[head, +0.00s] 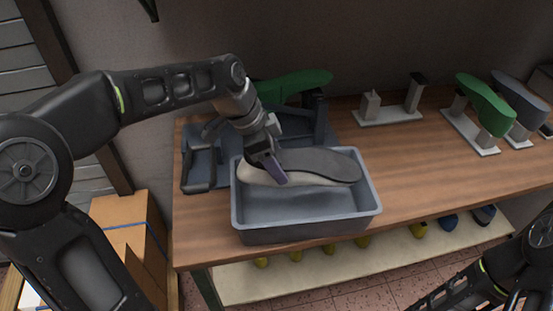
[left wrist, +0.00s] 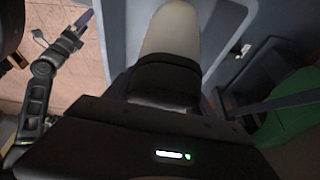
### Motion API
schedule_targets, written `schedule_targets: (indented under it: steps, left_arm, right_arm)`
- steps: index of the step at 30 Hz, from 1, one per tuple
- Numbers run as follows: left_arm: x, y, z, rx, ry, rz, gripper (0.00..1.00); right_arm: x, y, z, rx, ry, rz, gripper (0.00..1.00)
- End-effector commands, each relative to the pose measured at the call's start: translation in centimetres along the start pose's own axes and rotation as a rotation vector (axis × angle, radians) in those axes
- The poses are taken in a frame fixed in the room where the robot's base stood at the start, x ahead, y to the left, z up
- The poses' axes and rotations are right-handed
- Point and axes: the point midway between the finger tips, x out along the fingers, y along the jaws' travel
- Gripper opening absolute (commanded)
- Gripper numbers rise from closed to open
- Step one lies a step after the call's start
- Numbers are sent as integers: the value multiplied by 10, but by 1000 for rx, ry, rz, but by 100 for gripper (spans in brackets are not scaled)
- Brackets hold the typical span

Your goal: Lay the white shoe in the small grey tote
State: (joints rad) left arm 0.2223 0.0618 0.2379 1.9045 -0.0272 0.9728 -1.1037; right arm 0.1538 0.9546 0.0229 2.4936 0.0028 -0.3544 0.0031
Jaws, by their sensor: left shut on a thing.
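The white shoe (head: 325,166) has a dark grey face turned up and a pale side. It lies lengthwise over the back part of the small grey tote (head: 300,234), just above or at the rim; I cannot tell if it touches. My left gripper (head: 270,172) is shut on its left end, with a purple finger over the near side. In the left wrist view the pale shoe (left wrist: 172,35) runs away from the jaws. My right gripper shows small in the left wrist view (left wrist: 76,28); its opening is unclear.
An empty stand (head: 388,115) and green (head: 484,104) and grey lasts on stands are at the right. Bare wood lies right of the small tote.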

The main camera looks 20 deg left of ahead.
Motion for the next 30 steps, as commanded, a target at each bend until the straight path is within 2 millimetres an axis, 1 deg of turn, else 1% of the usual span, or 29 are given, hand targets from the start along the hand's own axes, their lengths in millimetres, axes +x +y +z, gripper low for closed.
schedule_targets:
  steps: [1,10,26,27,30]
  left_arm:
    - [3,0,1,0,1,-1,6]
    - [13,0,5,1,1,-1,6]
    - [13,0,5,0,1,-1,6]
    - [13,0,5,0,1,-1,64]
    - [13,0,5,0,1,-1,73]
  right_arm:
    - [3,1,0,0,0,-1,100]
    - [11,3,-1,-2,3,-3,100]
    - [11,3,-2,-3,4,-4,100]
    - [11,3,-2,-3,4,-4,100]
    - [11,3,-2,-3,4,-4,100]
